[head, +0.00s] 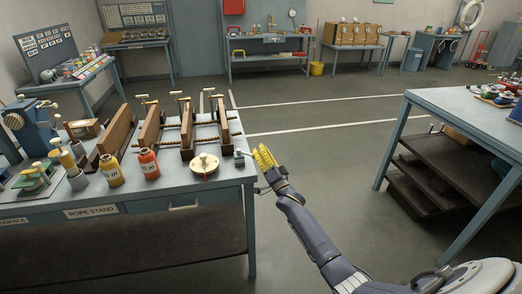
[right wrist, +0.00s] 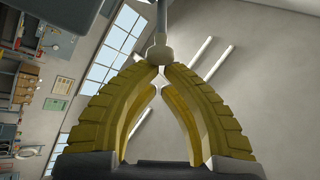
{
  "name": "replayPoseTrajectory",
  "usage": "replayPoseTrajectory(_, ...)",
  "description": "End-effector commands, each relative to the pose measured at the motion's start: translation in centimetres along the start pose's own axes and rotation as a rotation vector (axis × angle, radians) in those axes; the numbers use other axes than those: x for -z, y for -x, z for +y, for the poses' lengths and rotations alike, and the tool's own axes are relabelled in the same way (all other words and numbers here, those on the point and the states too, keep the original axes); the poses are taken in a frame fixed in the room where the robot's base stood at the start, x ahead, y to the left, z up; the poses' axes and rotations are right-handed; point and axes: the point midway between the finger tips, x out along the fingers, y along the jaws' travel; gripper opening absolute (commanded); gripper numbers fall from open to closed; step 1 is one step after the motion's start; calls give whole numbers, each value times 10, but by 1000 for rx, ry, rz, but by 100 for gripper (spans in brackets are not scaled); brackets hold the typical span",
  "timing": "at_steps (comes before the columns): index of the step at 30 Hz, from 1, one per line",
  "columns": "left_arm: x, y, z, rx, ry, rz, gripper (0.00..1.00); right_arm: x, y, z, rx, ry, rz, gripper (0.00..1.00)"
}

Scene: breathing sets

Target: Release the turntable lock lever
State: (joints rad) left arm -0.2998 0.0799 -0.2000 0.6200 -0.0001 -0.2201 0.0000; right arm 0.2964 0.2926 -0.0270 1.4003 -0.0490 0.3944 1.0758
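A small grey lever block (head: 240,162) sits at the right front corner of the rope stand table, with a short lever standing from it. A round cream disc (head: 204,168) with a knob on top, perhaps the turntable, lies just left of it. My right gripper (head: 261,150), with yellow fingers, is just right of the lever, beyond the table edge. In the right wrist view, its fingertips (right wrist: 160,68) come close together at a pale round knob (right wrist: 158,52) on a rod. I cannot tell whether they grip the knob. My left gripper is out of view.
On the rope stand table (head: 155,203) stand a yellow bottle (head: 111,172), an orange bottle (head: 149,165) and wooden racks (head: 186,130). Another table (head: 455,112) with shelves below is at the right. The floor between the tables is clear.

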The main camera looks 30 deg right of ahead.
Motion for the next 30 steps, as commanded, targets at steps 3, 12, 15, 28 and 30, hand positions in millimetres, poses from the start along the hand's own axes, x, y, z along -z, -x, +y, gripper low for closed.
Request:
replayPoseTrajectory(3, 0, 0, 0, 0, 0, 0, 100, -5, 3, -5, -32, 18, 44, 0)
replayPoseTrajectory(12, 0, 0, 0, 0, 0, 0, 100, -13, 11, -16, -131, 95, 167, 0)
replayPoseTrajectory(15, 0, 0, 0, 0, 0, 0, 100, -15, 13, -19, -158, 118, 203, 0)
replayPoseTrajectory(28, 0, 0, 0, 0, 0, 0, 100, -30, 19, -36, -170, 135, 220, 0)
replayPoseTrajectory(30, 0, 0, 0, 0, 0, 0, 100, -34, 19, -39, -170, 136, 220, 0)
